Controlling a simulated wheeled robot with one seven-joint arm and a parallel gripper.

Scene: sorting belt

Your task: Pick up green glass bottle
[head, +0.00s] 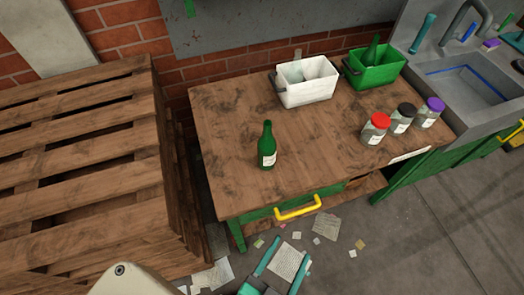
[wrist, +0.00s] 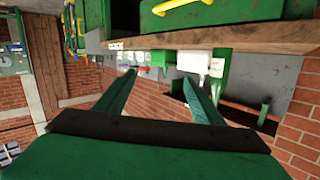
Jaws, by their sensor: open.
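A green glass bottle (head: 267,147) with a pale label stands upright on the wooden worktable (head: 225,185), near its front. My gripper (head: 293,253) is low at the bottom of the head view, in front of the table and apart from the bottle. Its two teal fingers are spread with nothing between them. The open fingers also show in the wrist view (wrist: 158,76), below the table edge as pictured. A second green bottle (head: 373,48) stands in the green bin (head: 377,78) at the back right.
A white bin (head: 308,93) holds a clear bottle (head: 297,66). Jars with red (head: 380,121), black (head: 406,110) and purple (head: 436,104) lids stand at the table's right. A yellow drawer handle (head: 298,209) sticks out in front. A pallet stack (head: 75,165) is at left. Tabletop around the bottle is clear.

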